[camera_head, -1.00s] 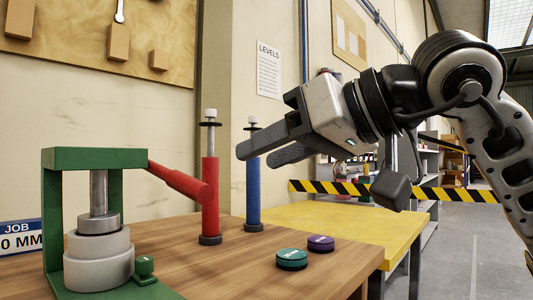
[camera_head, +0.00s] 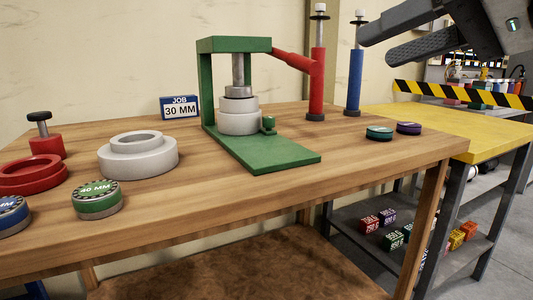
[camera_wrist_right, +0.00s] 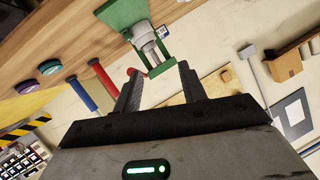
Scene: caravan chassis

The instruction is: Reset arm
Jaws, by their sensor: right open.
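My right gripper (camera_head: 405,40) is at the upper right of the head view, raised above the back right of the wooden table (camera_head: 250,195). Its two dark fingers are apart with nothing between them. In the right wrist view the open fingers (camera_wrist_right: 160,85) point toward the green press (camera_wrist_right: 125,15) and the wall, and touch nothing. Part of the right arm lies outside the head view. My left gripper is in neither view.
The green press (camera_head: 263,155) stands on the table, near red (camera_head: 317,85) and blue (camera_head: 354,80) upright cylinders. Teal (camera_head: 379,133) and purple (camera_head: 409,128) discs lie right of it. A grey ring (camera_head: 138,158) and red parts (camera_head: 46,144) are at left. A yellow table (camera_head: 450,125) adjoins.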

